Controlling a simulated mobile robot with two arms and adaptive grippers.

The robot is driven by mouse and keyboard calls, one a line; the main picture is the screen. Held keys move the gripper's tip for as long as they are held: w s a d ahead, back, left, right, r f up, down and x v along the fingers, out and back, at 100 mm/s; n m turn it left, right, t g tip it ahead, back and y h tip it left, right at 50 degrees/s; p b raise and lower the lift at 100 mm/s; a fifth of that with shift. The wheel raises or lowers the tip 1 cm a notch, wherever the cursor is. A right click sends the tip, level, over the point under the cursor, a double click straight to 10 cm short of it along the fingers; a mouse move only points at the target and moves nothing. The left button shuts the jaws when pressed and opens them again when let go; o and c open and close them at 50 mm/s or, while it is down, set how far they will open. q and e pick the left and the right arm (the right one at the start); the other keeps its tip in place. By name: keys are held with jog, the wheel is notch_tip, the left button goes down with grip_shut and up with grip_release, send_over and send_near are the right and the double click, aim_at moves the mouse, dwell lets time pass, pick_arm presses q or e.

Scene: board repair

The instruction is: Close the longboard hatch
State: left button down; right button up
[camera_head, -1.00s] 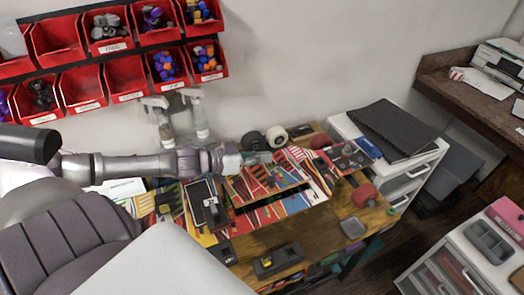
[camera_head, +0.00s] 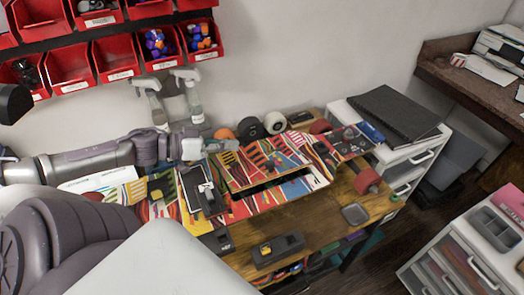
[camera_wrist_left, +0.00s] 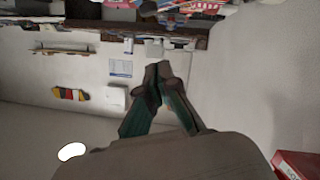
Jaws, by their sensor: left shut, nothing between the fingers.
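The longboard (camera_head: 305,188) lies on the wooden workbench, with bright striped graphics. Its hatch panel (camera_head: 240,172) has the same graphics. A long dark gap runs along the hatch's near edge, so the hatch does not look flush there. Its exact angle is hard to tell. My left gripper (camera_head: 232,145) is near the far left corner of the hatch, shut and empty. I cannot tell whether it touches the board. In the left wrist view its fingertips (camera_wrist_left: 158,68) meet. My right gripper is not in view.
Dark and white wheels (camera_head: 274,122) and an orange wheel (camera_head: 224,134) stand behind the board. Spray bottles (camera_head: 190,97) stand by the wall. A black tool (camera_head: 277,249) and a small grey tray (camera_head: 355,213) lie on the bench front. A white drawer unit (camera_head: 425,155) borders it.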

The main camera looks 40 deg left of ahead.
pick_arm(q)
jog(key=b, duration=0.5)
send_over(272, 162)
jog(key=a, duration=0.4)
jog(key=shift+s+d+f, duration=0.1)
jog(key=shift+s+f, duration=0.1)
jog(key=shift+f, duration=0.45)
jog(key=shift+s+d+f, duration=0.1)
jog(key=shift+s+f, duration=0.05)
jog(key=shift+f, duration=0.45)
jog(key=shift+s+d+f, duration=0.1)
jog(key=shift+d+f, duration=0.1)
jog(key=shift+f, duration=0.35)
jog(key=shift+s+d+f, duration=0.1)
jog(key=shift+d+f, duration=0.1)
jog(key=shift+f, duration=0.3)
jog(key=shift+s+d+f+b, duration=0.2)
jog(key=shift+f+b, duration=0.1)
jog(key=shift+f, duration=0.45)
jog(key=shift+s+d+p, duration=0.1)
jog(key=shift+d+p, duration=0.05)
jog(key=shift+p, duration=0.3)
jog(key=shift+s+d+f, duration=0.1)
jog(key=shift+d+f, duration=0.1)
jog(key=shift+f, duration=0.15)
jog(key=shift+d+f, duration=0.1)
jog(key=shift+f, duration=0.15)
jog(key=shift+r, duration=0.1)
